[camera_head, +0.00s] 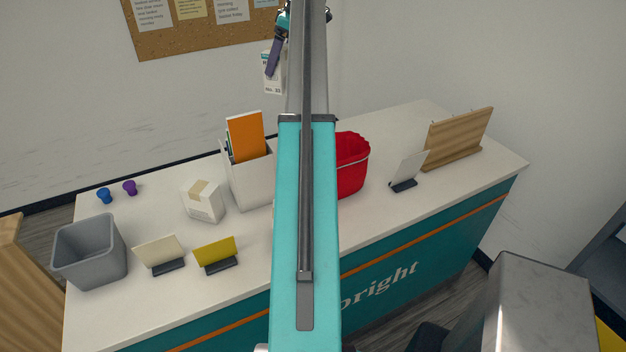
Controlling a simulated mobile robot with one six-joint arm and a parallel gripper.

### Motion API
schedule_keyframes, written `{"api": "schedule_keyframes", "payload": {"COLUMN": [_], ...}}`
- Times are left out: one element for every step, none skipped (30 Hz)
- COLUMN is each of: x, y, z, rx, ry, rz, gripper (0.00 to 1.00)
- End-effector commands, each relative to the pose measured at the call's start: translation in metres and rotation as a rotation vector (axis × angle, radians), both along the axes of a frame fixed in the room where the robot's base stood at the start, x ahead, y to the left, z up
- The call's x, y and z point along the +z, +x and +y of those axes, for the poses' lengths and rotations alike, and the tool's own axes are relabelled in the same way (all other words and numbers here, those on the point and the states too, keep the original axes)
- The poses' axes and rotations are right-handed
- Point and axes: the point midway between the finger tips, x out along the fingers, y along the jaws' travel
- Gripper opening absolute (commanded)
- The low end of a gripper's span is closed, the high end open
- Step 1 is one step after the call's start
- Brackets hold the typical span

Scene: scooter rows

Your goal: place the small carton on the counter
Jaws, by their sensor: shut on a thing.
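My gripper (274,60) is at the top of the view, partly hidden by my arm. It is shut on a small white carton (274,82) with printed text and a teal mark, held upright in the air. In the picture it hangs above the back of the counter. The counter (250,257) has a white top and a teal front with an orange stripe. Another white carton (205,206) with a tan strip of tape sits on the counter left of my arm. My arm hides the middle of the counter.
On the counter stand a grey bin (92,252), cream (158,249) and yellow (214,250) cards, a white holder (251,182) with folders, a red basket (352,167), a white card (408,168) and a wooden board (457,139). Bare top shows at the right front.

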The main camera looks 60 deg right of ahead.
Motion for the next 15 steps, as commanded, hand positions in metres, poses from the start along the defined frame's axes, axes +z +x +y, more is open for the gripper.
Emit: {"api": "schedule_keyframes", "payload": {"x": [-0.004,-0.005,-0.007,-0.008,-0.009,-0.013,-0.015,-0.017,-0.02,-0.022,-0.024,-0.028,-0.032,-0.035,-0.039], "y": [0.0,0.001,0.001,0.001,0.002,0.002,0.002,0.002,0.002,0.003,0.003,0.003,0.003,0.003,0.003], "z": [0.0,0.0,0.001,0.001,0.001,0.002,0.002,0.002,0.002,0.002,0.002,0.002,0.002,0.002,0.002], "rx": [0.001,0.001,0.002,0.002,0.002,0.003,0.003,0.003,0.004,0.004,0.004,0.004,0.004,0.004,0.004], "ry": [-0.001,0.0,-0.001,-0.001,-0.001,-0.001,0.0,0.0,-0.001,-0.001,-0.001,-0.001,-0.001,-0.001,-0.001], "rz": [0.0,0.0,0.0,0.0,0.0,0.0,0.0,0.0,0.0,0.0,0.0,0.0,0.0,0.0,0.0], "gripper": [0.58,0.58,0.58,0.58,0.58,0.58,0.58,0.58,0.58,0.58,0.58,0.58,0.58,0.58,0.58]}}
